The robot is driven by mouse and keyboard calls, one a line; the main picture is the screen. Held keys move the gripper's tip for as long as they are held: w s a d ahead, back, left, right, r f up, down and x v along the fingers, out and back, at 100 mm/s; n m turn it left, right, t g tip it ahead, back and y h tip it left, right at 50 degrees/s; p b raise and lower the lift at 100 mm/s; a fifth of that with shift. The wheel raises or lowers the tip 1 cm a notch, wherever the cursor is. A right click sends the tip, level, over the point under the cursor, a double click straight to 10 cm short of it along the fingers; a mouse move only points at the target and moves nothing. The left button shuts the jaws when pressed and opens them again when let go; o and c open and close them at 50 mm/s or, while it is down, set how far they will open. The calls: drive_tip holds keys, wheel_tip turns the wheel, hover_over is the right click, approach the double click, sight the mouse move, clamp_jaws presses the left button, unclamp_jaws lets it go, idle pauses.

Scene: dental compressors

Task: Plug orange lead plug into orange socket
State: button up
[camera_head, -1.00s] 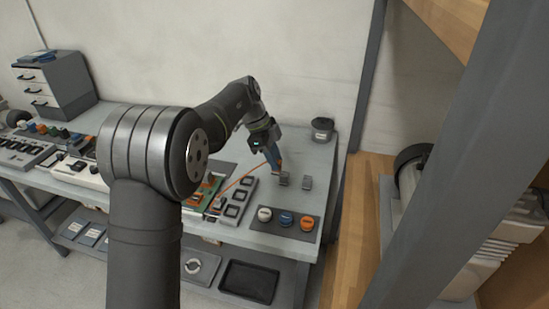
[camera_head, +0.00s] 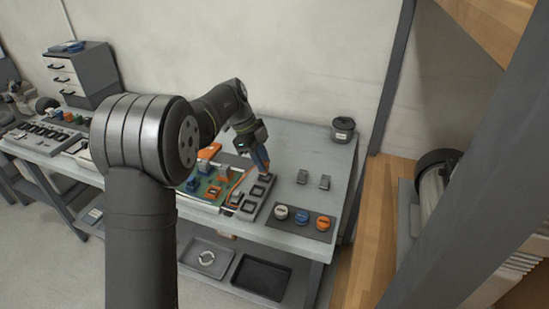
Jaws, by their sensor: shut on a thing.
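My gripper (camera_head: 264,167) is low over the bench, pointing down at the far end of a grey strip with square dark openings (camera_head: 257,190). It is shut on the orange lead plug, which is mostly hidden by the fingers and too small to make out. A thin orange lead (camera_head: 238,184) curves from near the gripper toward the green circuit board (camera_head: 208,187). Orange parts (camera_head: 222,173) sit on and around the board. I cannot tell which of them is the orange socket, nor whether the plug touches the strip.
A dark panel with white, blue and orange round knobs (camera_head: 301,218) lies in front. A dark pot (camera_head: 343,129) stands at the back right corner. My arm hides part of the left bench.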

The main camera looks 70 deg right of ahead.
drive_tip(key=w+a+f, duration=0.1)
drive_tip(key=w+a, duration=0.1)
drive_tip(key=w, duration=0.6)
drive_tip(key=w+a+f, duration=0.2)
drive_tip(key=w+a, duration=0.1)
drive_tip(key=w, duration=0.5)
drive_tip(key=shift+s+f, duration=0.1)
drive_tip(key=shift+f, duration=1.75)
drive_tip(key=shift+f, duration=1.05)
idle(0.6)
drive_tip(key=o, duration=1.4)
drive_tip(key=shift+c, duration=0.2)
drive_tip(key=shift+r, duration=0.1)
